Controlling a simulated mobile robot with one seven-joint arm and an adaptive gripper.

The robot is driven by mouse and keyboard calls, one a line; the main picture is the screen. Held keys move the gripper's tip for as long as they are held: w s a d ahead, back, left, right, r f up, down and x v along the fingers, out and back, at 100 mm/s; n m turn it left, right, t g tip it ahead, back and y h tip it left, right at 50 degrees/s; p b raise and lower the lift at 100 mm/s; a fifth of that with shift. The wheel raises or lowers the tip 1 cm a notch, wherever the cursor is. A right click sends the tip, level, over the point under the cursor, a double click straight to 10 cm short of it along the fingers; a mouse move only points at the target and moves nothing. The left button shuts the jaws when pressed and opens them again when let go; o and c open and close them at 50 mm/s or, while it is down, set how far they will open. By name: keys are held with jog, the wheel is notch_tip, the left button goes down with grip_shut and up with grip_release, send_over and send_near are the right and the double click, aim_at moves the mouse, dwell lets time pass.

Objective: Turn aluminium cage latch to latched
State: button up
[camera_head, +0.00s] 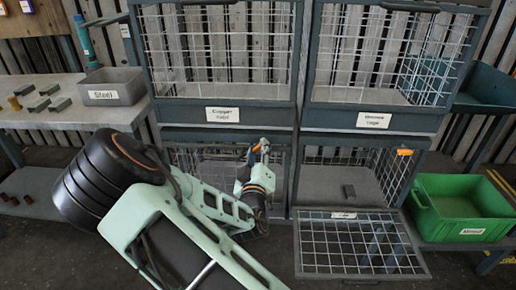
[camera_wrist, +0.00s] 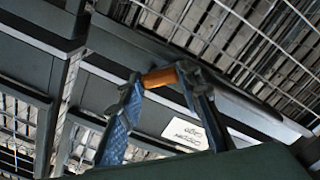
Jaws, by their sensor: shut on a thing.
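My gripper (camera_head: 260,150) is at the upper right part of the lower left cage (camera_head: 283,170). In the wrist view my gripper (camera_wrist: 161,86) has its two blue fingers on either side of an orange latch handle (camera_wrist: 160,76) and is shut on it. The orange handle also shows as a small patch at the fingertips in the head view (camera_head: 264,142). My arm hides much of this cage's front, and its name label cannot be read. The latch's exact angle is hard to tell.
A green bin (camera_head: 462,208) stands right. A grey bin (camera_head: 112,86) and several blocks are on the left bench (camera_head: 75,117).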

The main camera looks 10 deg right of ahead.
jog(key=n+p, duration=0.1)
jog(key=n, duration=0.3)
jog(key=shift+d+f+n, duration=0.1)
jog(key=shift+n, duration=0.2)
jog(key=shift+s+d+f+n+p, duration=0.1)
jog(key=shift+n+p, duration=0.3)
jog(key=shift+n, duration=0.75)
jog(key=shift+d+n+p, duration=0.1)
jog(key=shift+n+p, duration=0.25)
jog(key=shift+n, duration=0.8)
jog(key=o, duration=1.2)
jog(key=shift+c, duration=0.2)
jog(key=v, duration=0.7)
jog(key=shift+s, duration=0.2)
jog(key=shift+a, duration=0.1)
